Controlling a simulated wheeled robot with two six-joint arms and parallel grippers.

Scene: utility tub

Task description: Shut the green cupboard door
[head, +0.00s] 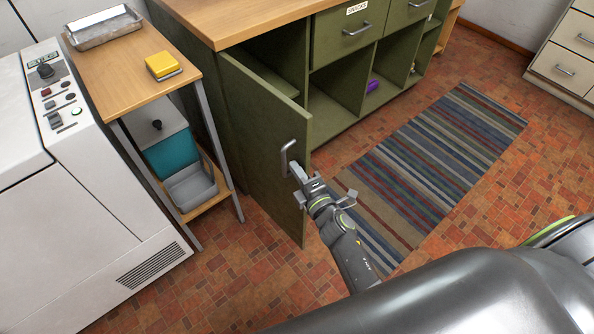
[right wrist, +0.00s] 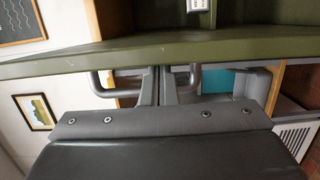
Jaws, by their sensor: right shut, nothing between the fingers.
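The green cupboard door (head: 258,145) stands open, swung out from the green cabinet, with its outer face showing. Its grey bar handle (head: 286,158) is near the free edge. My right gripper (head: 296,173) is shut and empty, its fingertips at the handle by the door's outer face. In the right wrist view the fingers (right wrist: 160,85) point at the green door (right wrist: 160,50), between the two ends of the handle (right wrist: 97,84). Whether they touch the door or handle I cannot tell. My left gripper is not in view.
A white machine (head: 80,220) is further left. A striped rug (head: 440,160) lies before the cabinet's open shelves, which hold a purple item (head: 373,85).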

